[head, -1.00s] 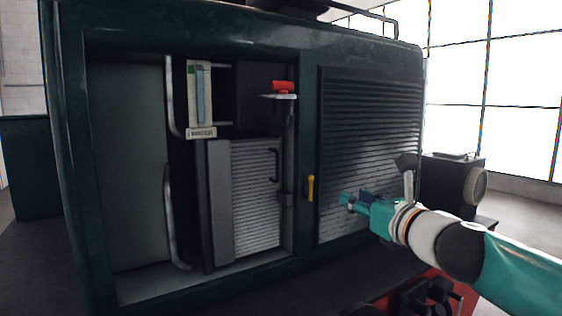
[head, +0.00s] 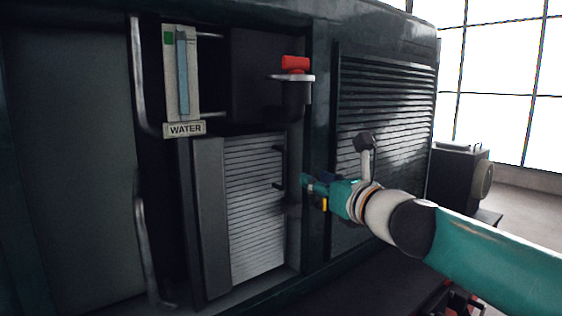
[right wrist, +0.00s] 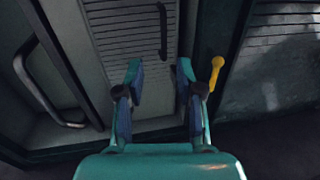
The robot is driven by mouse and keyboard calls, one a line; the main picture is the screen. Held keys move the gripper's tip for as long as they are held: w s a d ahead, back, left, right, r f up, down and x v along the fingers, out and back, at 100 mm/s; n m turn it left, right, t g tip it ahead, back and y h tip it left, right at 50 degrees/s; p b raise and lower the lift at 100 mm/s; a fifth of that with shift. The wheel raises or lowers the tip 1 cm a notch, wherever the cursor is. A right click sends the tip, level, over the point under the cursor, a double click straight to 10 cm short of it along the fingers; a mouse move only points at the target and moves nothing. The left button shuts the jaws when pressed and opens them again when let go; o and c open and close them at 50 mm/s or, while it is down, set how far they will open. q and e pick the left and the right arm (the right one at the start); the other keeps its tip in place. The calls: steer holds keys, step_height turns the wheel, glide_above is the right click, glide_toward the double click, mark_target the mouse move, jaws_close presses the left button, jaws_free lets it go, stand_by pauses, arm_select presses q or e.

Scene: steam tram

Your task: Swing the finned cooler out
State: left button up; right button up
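The finned cooler (head: 252,215) is a grey block with horizontal fins, set in the open bay of the dark green tram body below the water gauge. A black bar handle (head: 284,167) stands near its right edge; the handle also shows in the right wrist view (right wrist: 163,32). My right gripper (head: 304,181) is just right of the handle in the head view. In the right wrist view my gripper (right wrist: 158,70) is open and empty, its two fingers apart, with the handle ahead beyond the fingertips. My left gripper is out of view.
A yellow lever (right wrist: 216,74) is right of my right fingers, partly hidden behind the gripper in the head view. A red-handled valve (head: 295,64) and water gauge (head: 184,75) are above the cooler. A grey rail (head: 143,225) stands left. Louvred panel (head: 385,100) at right.

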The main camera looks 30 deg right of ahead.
steer(key=p, duration=0.3)
glide_above(284, 187)
steer(key=shift+w+d, duration=0.2)
steer(key=shift+w, duration=0.1)
jaws_close()
